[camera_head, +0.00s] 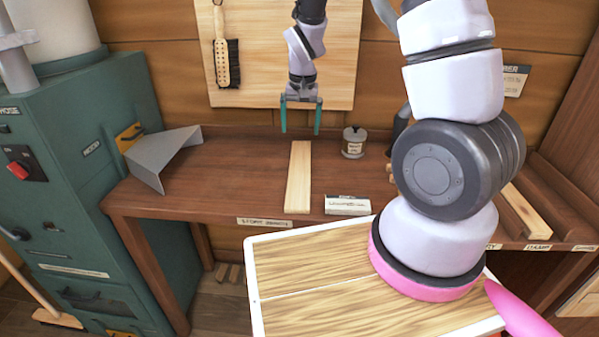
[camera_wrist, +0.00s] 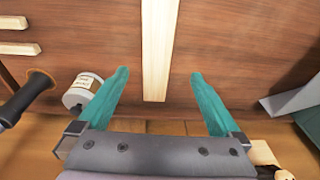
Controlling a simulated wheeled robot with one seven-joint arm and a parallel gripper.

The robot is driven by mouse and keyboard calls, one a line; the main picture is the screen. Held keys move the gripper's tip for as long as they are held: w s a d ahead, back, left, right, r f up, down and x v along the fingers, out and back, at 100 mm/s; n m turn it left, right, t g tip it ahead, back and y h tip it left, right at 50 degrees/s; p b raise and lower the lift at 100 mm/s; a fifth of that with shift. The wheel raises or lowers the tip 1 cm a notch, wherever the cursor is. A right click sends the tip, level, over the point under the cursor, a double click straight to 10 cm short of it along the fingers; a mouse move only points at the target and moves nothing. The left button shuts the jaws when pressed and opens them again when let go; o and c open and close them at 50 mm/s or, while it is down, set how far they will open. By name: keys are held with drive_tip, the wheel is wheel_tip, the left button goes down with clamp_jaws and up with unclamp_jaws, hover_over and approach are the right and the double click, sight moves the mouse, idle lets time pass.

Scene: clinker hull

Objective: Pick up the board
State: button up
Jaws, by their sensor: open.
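The board (camera_head: 299,178) is a long, narrow, pale wooden plank lying flat on the brown workbench (camera_head: 232,170), its length running from back to front. It also shows in the wrist view (camera_wrist: 159,45), upper middle, with its end between the two fingertips as seen from there. My gripper (camera_head: 301,131) has two teal fingers spread apart and empty, above the bench near the board's far end. In the wrist view my gripper (camera_wrist: 160,75) is open, with a finger on either side of the board. Neither finger visibly touches it.
A small labelled jar (camera_head: 354,143) stands right of the board. A white box (camera_head: 347,205) lies by its near right end. A grey angled metal piece (camera_head: 163,157) sits at the bench's left end, beside a green machine (camera_head: 80,190). A brush (camera_head: 227,60) hangs behind.

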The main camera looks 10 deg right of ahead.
hover_over(299, 169)
drive_tip(key=f, duration=0.6)
drive_tip(key=s+f, duration=0.1)
drive_tip(key=f, duration=0.2)
drive_tip(key=shift+a+f, duration=0.15)
drive_tip(key=shift+f, duration=0.05)
drive_tip(key=shift+w+d+f, duration=0.15)
drive_tip(key=shift+f, duration=1.25)
drive_tip(key=shift+w+d+f, duration=0.1)
drive_tip(key=shift+w+f, duration=0.05)
drive_tip(key=shift+f, duration=1.2)
drive_tip(key=shift+c, duration=0.3)
drive_tip(key=c, duration=1.3)
